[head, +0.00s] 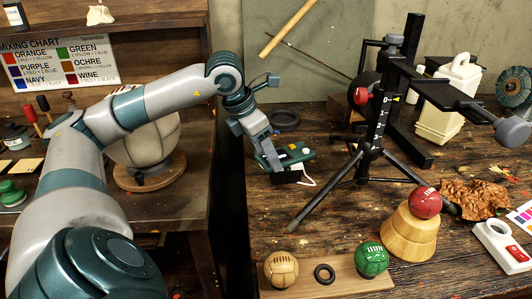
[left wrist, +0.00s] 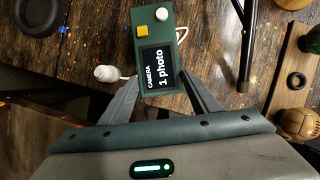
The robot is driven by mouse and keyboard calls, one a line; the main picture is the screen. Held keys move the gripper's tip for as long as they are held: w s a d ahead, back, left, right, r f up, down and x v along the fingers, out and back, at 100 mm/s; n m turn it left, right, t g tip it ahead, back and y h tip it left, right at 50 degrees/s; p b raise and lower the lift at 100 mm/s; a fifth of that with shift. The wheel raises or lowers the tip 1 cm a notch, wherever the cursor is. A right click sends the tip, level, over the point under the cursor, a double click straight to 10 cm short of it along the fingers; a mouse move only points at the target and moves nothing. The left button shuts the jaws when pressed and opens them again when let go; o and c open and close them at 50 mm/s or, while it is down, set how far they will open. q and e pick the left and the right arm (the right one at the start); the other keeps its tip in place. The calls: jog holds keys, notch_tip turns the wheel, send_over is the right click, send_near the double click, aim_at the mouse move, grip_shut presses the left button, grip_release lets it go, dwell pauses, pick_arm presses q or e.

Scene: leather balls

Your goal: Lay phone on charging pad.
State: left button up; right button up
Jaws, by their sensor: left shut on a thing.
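My left gripper (head: 270,160) is shut on a green handheld device, the phone (head: 292,156), over the back left of the right-hand table. In the left wrist view the phone (left wrist: 161,55) sits between the two fingers (left wrist: 162,92). Its dark screen reads "CAMERA 1 photo", with a yellow and a white button beyond. Whether it touches the table is unclear. A flat black round thing (head: 285,118) lies behind the gripper and at the top left of the wrist view (left wrist: 38,14); I cannot tell whether it is the charging pad. My right gripper is not in view.
A white plug (left wrist: 106,73) and cable lie by the phone. A black tripod stand (head: 372,150) rises to the right. In front are a board (head: 340,282) with balls and a ring, and a wooden stand (head: 408,235) with a red ball. A gap separates the left bench.

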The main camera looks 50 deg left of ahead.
pick_arm(q)
jog(key=shift+f, duration=0.1)
jog(key=o, duration=1.2)
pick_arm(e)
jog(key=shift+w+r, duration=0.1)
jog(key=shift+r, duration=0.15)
